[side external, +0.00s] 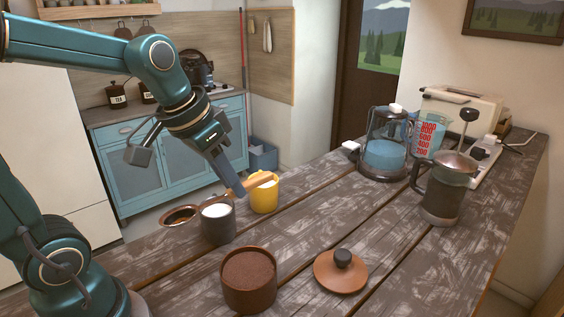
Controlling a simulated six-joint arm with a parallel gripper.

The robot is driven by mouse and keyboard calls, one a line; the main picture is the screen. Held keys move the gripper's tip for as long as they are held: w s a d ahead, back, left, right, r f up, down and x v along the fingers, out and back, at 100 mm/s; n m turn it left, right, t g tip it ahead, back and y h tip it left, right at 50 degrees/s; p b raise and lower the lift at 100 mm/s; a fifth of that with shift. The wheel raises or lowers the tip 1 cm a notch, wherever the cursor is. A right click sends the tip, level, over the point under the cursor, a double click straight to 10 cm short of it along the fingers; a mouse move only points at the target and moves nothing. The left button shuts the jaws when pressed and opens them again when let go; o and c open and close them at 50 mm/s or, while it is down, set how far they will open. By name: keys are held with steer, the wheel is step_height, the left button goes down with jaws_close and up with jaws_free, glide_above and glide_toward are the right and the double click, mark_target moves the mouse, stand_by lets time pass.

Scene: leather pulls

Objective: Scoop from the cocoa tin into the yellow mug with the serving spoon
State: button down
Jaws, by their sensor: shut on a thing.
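My gripper (234,190) is shut on the wooden handle of the serving spoon (256,182). The spoon is held above the table, its bowl out to the left beside the grey mug and its handle end over the yellow mug. The bowl looks dark brown inside; I cannot tell whether that is cocoa or the metal. The yellow mug (264,198) stands behind the grey mug, its opening partly hidden by the handle. The cocoa tin (249,296), brown and open, stands at the front with brown powder showing inside.
A grey mug (218,228) with white contents stands close under the spoon. A round lid with a black knob (342,272) lies right of the tin. A French press (443,190), a kettle (384,155) and a measuring jug (428,135) stand at the back right. The middle planks are clear.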

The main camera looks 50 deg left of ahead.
steer(key=shift+s+a+f+n+t+y, duration=0.15)
steer(key=shift+s+n+t+y, duration=0.4)
steer(key=shift+n, duration=0.45)
steer(key=s+a+f+n+g+y, duration=0.1)
steer(key=s+a+n+g+y, duration=0.2)
steer(key=s+a+n+y, duration=0.65)
steer(key=w+d+r+n+t+y, duration=0.25)
steer(key=w+d+r, duration=0.25)
steer(key=w+d, duration=0.65)
step_height(320, 180, down, 12)
steer(key=s+d, duration=0.1)
steer(key=shift+s+d+m+t+y, duration=0.3)
steer(key=shift+m+y, duration=0.1)
steer(key=shift+y, duration=0.05)
